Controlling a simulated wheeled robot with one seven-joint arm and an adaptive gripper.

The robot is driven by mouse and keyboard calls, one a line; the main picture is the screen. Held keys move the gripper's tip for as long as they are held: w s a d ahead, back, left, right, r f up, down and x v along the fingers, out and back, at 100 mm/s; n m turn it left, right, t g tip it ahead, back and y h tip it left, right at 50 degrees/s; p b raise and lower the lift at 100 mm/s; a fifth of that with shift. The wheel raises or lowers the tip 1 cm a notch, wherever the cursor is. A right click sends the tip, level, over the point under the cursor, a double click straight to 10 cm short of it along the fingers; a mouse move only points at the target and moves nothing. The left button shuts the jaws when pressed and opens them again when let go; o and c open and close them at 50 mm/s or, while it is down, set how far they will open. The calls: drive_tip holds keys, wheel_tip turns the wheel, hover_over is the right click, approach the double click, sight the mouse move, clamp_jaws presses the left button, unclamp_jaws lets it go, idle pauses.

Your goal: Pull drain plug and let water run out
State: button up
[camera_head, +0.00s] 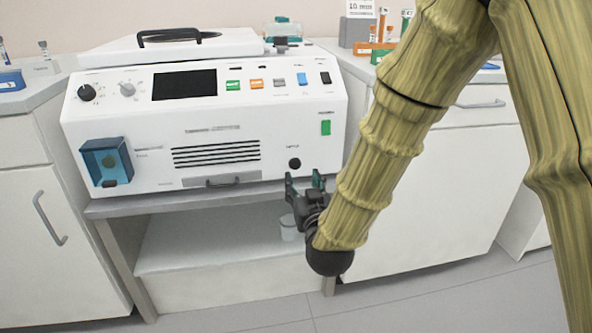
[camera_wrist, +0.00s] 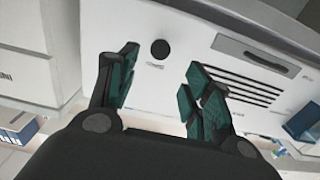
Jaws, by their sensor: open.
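The drain plug seems to be the round black knob (camera_head: 294,163) low on the right of the white machine's (camera_head: 135,128) front panel; the small label above it is too blurred to read. In the wrist view the same black knob (camera_wrist: 160,48) lies beyond and between my fingertips, upside down to the head view. My gripper (camera_head: 305,183) is open and empty, just below and in front of the knob, apart from it. In the wrist view my gripper (camera_wrist: 158,75) shows two teal-padded fingers spread wide. No water is seen.
The machine stands on a grey counter ledge with an open shelf (camera_head: 200,243) below. A small clear cup (camera_head: 289,226) sits on that shelf, partly behind my gripper. A blue box (camera_head: 106,161) is on the panel's left, and a drawer handle (camera_head: 222,182) is left of the knob.

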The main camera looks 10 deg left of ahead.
sight(296, 164)
drive_tip(key=b+x, duration=0.2)
drive_tip(key=x, duration=0.7)
drive_tip(key=shift+f+b, duration=0.1)
drive_tip(key=shift+b, duration=0.25)
